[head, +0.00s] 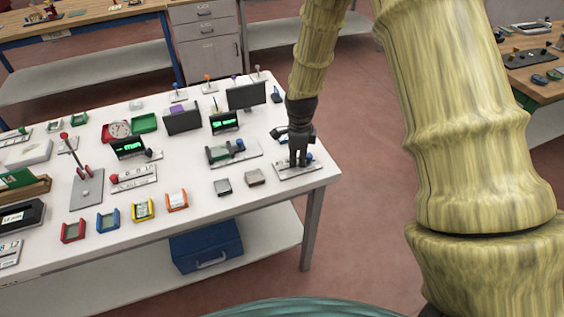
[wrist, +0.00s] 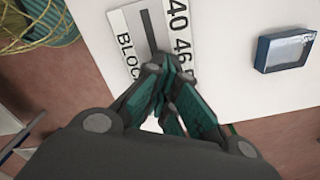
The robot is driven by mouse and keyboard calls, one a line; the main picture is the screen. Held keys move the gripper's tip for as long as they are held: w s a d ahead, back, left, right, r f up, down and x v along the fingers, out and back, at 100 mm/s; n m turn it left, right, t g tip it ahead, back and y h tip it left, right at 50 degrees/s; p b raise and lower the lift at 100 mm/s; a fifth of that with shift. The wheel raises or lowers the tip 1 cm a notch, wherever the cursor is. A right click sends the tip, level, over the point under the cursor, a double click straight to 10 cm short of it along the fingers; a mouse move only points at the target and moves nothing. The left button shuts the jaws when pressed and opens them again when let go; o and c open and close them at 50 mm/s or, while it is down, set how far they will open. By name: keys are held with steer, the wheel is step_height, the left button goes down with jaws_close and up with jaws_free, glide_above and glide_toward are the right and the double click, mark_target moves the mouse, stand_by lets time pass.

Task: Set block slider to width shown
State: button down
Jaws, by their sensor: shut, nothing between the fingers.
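The block slider is a pale plate (head: 291,174) at the right front of the white table, with a slot and printed numbers. In the wrist view its plate (wrist: 126,32) shows "BLOC", "40" and "46"; the rest is hidden behind my fingers. A blue knob (head: 309,156) shows at the plate, just right of my fingers. My gripper (head: 298,163) points down over the plate, shut with nothing between the fingers; it also shows in the wrist view (wrist: 168,70). Contact with the slider cannot be told. Two green-lit displays (head: 224,122) (head: 130,147) are too small to read.
Another slider fixture (head: 232,154) with a blue knob stands behind and left. Two small grey blocks (head: 255,177) lie left of the plate. A dark monitor (head: 246,95) stands behind. The table's right edge is close by.

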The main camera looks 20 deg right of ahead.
steer(key=shift+d, duration=0.25)
steer(key=shift+a+p, duration=0.3)
steer(key=shift+a, duration=0.3)
steer(key=shift+r+p, duration=2.65)
steer(key=shift+r, duration=0.9)
steer(key=shift+f, duration=0.1)
